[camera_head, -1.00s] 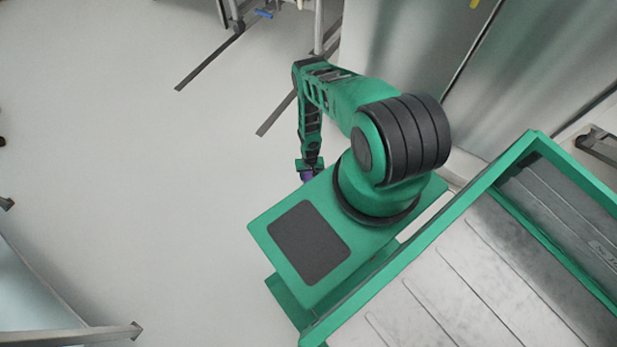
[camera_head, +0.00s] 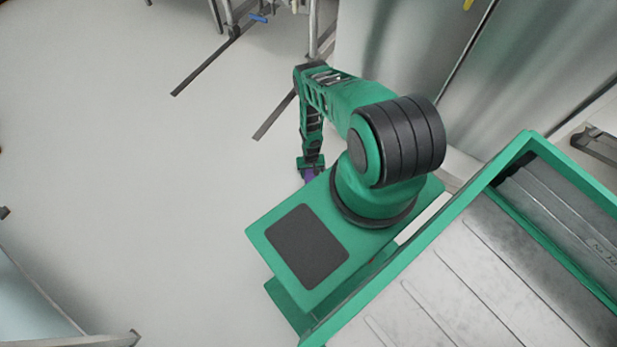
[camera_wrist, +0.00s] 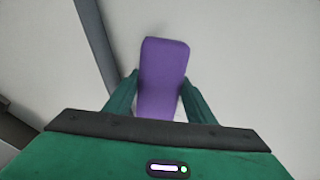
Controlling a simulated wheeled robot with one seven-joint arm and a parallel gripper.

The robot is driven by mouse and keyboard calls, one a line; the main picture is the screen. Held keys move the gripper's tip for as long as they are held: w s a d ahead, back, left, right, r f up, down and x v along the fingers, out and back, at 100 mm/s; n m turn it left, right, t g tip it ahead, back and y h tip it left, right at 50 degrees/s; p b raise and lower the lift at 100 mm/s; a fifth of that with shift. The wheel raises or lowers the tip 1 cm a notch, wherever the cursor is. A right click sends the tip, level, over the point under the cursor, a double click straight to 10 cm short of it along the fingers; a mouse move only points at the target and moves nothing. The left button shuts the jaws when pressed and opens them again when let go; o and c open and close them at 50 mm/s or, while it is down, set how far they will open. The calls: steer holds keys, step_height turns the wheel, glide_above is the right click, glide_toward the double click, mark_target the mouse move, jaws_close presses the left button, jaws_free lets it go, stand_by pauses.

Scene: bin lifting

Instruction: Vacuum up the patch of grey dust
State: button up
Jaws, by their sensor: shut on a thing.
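My gripper (camera_wrist: 160,92) is shut on a purple block-like thing (camera_wrist: 163,62), seen in the wrist view between its two green fingers. It looks like a handheld vacuum, but its far end is not clear. In the head view my gripper (camera_head: 311,166) hangs low beyond my base, and a small bit of the purple thing (camera_head: 310,175) shows beneath it; the rest is hidden by my base. No patch of grey dust can be made out in either view.
Pale floor (camera_head: 130,170) lies open to the left. Metal frame legs with a dark floor bar (camera_head: 205,67) stand at the top. Steel cabinets (camera_head: 410,50) are at the upper right. A grey-edged piece (camera_head: 100,340) sits at the lower left.

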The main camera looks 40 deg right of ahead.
steer(key=shift+s+a+f, duration=0.1)
steer(key=shift+s+a, duration=0.3)
steer(key=shift+a, duration=0.75)
steer(key=shift+s+a, duration=0.4)
steer(key=shift+a, duration=0.7)
steer(key=shift+s+a+f, duration=0.1)
steer(key=shift+s+a, duration=0.3)
steer(key=shift+a, duration=0.75)
steer(key=shift+r, duration=0.15)
steer(key=shift+r, duration=2.9)
steer(key=shift+r, duration=0.1)
step_height(320, 180, up, 3)
steer(key=shift+f, duration=0.1)
